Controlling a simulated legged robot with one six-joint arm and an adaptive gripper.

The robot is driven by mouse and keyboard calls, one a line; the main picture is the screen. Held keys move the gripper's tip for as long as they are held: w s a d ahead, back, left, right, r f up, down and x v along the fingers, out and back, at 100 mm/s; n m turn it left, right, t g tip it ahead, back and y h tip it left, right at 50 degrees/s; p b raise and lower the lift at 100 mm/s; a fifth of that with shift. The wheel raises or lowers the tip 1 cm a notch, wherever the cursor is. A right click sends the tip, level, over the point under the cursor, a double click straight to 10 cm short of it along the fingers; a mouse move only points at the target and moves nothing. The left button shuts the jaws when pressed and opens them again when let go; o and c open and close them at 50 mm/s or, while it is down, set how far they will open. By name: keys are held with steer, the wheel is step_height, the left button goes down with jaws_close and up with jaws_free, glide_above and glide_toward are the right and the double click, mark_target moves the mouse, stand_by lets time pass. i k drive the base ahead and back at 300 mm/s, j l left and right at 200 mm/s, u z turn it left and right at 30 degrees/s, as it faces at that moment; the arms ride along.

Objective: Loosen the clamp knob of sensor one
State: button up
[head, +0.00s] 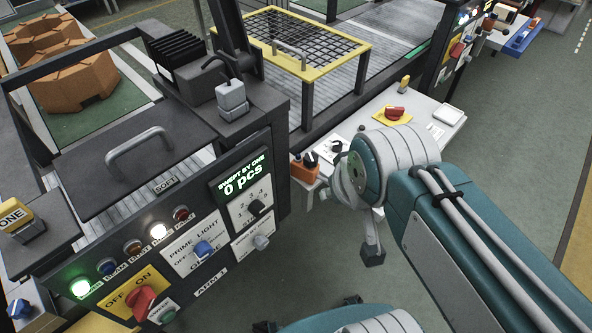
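A yellow block marked ONE (14,215) sits on a dark ledge at the far left edge, partly cut off by the frame. A blue knob (19,309) shows below it at the lower left; I cannot tell whether it is the clamp knob. A grey sensor-like block with a cable (232,98) stands on the dark housing at upper centre; no number is readable on it. My gripper (372,256) hangs right of the control panel, well apart from these things. Mostly one dark fingertip shows, and the rest is hidden behind my wrist.
The control panel (205,272) carries lit lamps, a red switch (144,302), a blue PRIME LIGHT knob (203,249) and a display reading 0 pcs (243,180). A handled dark cover (95,185) lies behind. A white side table (445,115) stands beyond my arm.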

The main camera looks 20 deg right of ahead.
mark_target(311, 160)
steer(key=k+l+u, duration=0.25)
steer(key=k+l, duration=0.2)
steer(key=k+l+u, duration=0.25)
steer(key=k, duration=0.3)
steer(key=l, duration=0.1)
